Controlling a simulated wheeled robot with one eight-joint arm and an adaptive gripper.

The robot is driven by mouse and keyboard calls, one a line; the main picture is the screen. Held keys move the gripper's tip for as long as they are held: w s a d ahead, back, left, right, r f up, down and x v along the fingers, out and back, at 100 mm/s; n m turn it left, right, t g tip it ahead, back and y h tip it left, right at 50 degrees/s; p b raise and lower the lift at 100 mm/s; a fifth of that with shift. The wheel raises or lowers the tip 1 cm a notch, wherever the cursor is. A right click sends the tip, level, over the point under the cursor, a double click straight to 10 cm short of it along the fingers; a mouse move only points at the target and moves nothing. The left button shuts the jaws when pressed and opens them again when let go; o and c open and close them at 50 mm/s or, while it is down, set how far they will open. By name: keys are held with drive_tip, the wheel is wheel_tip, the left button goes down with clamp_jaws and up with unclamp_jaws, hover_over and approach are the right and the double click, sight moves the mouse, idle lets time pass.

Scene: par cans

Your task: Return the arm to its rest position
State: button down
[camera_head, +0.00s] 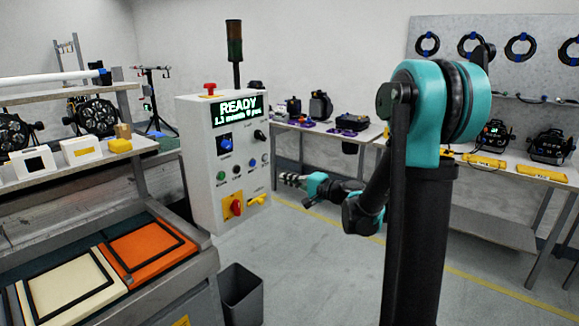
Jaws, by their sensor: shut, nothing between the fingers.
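My gripper (291,180) is in front of the control box, just off its right edge in the picture. Its grey fingers point left and look closed with nothing between them. My teal and black arm runs from a tall black column at the right, with a large teal joint at the top, down to a bent wrist at mid-picture. I cannot tell whether the fingertips touch the control box.
A white control box (202,165) reading "READY" stands left of my gripper. A bench with orange (147,250) and cream panels lies front left. A dark bin (240,292) stands on the floor. Tables with lamps line the back and right. Floor between is clear.

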drive_tip(key=s+d+f+n+g+h, duration=0.2)
drive_tip(key=s+d+f+h, duration=0.2)
drive_tip(key=s, duration=0.6)
drive_tip(key=s+d+f+n+g+h, duration=0.2)
drive_tip(key=s+d+f+h, duration=0.3)
drive_tip(key=s+d+f, duration=0.4)
drive_tip(key=s+d+f+n+g+h, duration=0.2)
drive_tip(key=s+d+f+h, duration=0.2)
drive_tip(key=s+d+f, duration=0.3)
drive_tip(key=s+d, duration=0.1)
drive_tip(key=s, duration=0.3)
drive_tip(key=shift+s+n+h, duration=0.15)
drive_tip(key=shift+n+h, duration=0.25)
